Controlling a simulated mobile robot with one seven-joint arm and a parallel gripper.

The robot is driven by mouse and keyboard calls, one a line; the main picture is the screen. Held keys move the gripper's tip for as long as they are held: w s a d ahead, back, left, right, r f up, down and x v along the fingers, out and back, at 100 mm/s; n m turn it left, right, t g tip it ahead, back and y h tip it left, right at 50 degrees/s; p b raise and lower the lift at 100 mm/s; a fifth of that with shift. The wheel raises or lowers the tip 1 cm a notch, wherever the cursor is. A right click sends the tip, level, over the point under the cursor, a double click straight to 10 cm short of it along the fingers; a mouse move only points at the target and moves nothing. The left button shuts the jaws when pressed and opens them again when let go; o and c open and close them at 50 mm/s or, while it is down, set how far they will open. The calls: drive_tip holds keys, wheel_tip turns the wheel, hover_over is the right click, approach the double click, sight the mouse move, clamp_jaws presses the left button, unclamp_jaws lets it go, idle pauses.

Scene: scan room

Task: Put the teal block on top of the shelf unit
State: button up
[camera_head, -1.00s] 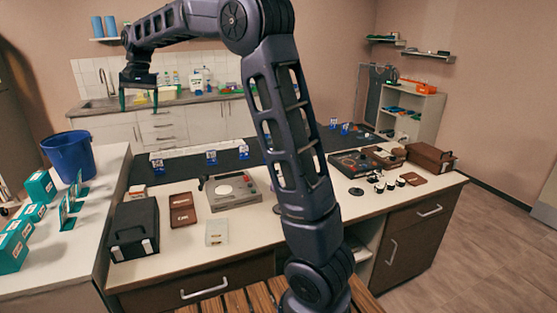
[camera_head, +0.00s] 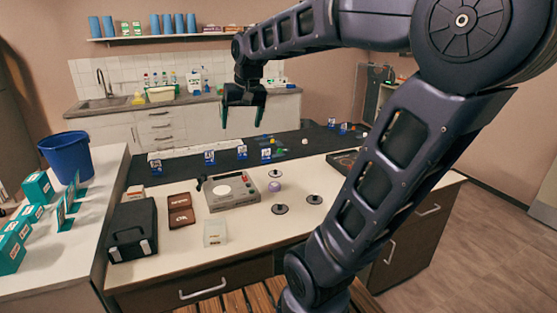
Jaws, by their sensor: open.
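My gripper (camera_head: 242,127) hangs in the upper middle, fingers down and apart, with nothing between them. It appears above the far part of the dark strip on the worktop. Small coloured pieces (camera_head: 279,142), some greenish, lie on that strip below and right of the gripper. They are too small for me to tell whether one is the teal block. The shelf unit (camera_head: 386,94) is at the back right, by a grey panel. My arm hides most of it, including most of its top.
Teal boxes (camera_head: 38,188) and a blue bucket (camera_head: 67,157) stand on the left counter. A black case (camera_head: 132,230), brown boxes and a grey device (camera_head: 232,191) occupy the worktop (camera_head: 262,237). Dark discs lie right of the device. Floor at the right is clear.

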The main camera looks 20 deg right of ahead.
drive_tip(key=s+d+f, duration=0.3)
drive_tip(key=s+f, duration=0.1)
drive_tip(key=s, duration=0.2)
drive_tip(key=s+d+f+t+h, duration=0.1)
drive_tip(key=s+d+f, duration=0.2)
drive_tip(key=s, duration=0.3)
drive_tip(key=shift+s+d+f, duration=0.15)
drive_tip(key=shift+d+f, duration=0.15)
drive_tip(key=shift+f, duration=0.55)
